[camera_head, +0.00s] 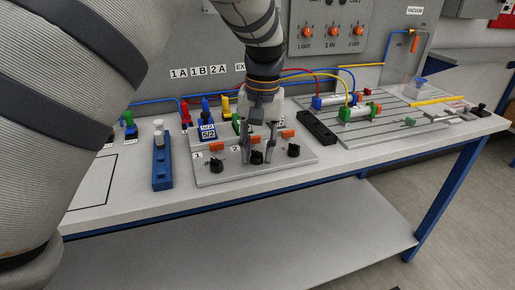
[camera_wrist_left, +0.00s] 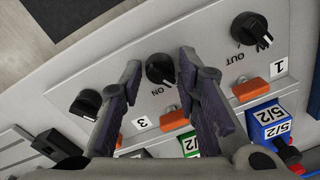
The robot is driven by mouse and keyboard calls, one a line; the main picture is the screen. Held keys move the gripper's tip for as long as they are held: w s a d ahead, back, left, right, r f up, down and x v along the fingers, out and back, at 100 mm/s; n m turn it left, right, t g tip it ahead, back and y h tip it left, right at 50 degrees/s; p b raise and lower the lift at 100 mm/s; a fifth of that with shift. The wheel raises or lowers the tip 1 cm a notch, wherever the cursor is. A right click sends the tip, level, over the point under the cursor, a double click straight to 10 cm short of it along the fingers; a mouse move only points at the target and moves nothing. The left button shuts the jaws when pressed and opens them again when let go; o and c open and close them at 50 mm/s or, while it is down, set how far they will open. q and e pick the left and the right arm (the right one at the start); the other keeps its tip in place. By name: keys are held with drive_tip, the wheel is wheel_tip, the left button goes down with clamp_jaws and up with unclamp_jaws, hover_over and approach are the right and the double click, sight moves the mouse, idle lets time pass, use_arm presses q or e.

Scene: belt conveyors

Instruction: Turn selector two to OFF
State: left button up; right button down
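Selector two is the middle black knob (camera_head: 257,158) on the grey selector panel (camera_head: 222,179), and it also shows in the left wrist view (camera_wrist_left: 158,68). Its pale mark points towards the lower right in the wrist view, near lettering that reads ON. My left gripper (camera_head: 258,146) points down over this knob, and in the wrist view its fingers (camera_wrist_left: 158,66) are spread, one on each side of the knob. I see a gap between fingers and knob; contact is not clear. My right gripper is not in view.
Knob one (camera_head: 216,166) and knob three (camera_head: 293,150) flank it, with orange blocks (camera_head: 216,146) behind. A blue valve block (camera_head: 207,130) and a blue stand (camera_head: 162,172) are to the left. A black bar (camera_head: 317,128) lies to the right. The bench front is clear.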

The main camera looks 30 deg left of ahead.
sight(261, 156)
use_arm(q)
drive_tip(key=shift+o, duration=0.3)
wheel_tip(261, 156, up, 12)
drive_tip(key=shift+w+d, duration=0.15)
drive_tip(key=shift+d, duration=0.2)
